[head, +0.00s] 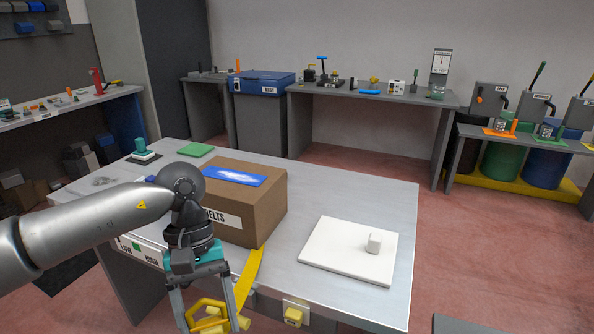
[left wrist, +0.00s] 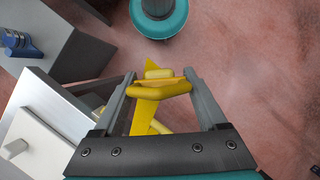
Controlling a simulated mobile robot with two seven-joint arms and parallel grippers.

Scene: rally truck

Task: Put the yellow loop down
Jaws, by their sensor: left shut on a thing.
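My left gripper (head: 207,296) is in front of the grey table's front edge, low in the head view. It is shut on the yellow loop (head: 203,311), which is cut off by the bottom of that view. In the left wrist view the loop (left wrist: 160,91) lies across between the two fingers of the left gripper (left wrist: 160,78). A flat yellow strap (head: 248,277) hangs over the table edge beside the gripper. I cannot tell whether it joins the loop. My right gripper is not in view.
The grey table (head: 350,200) holds a brown box (head: 265,205), its label partly hidden by my arm. A white board (head: 335,262) with a small pale block (head: 374,242) lies to the right. A yellow knob (head: 293,316) sits on the front edge. Bare tabletop lies behind the board.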

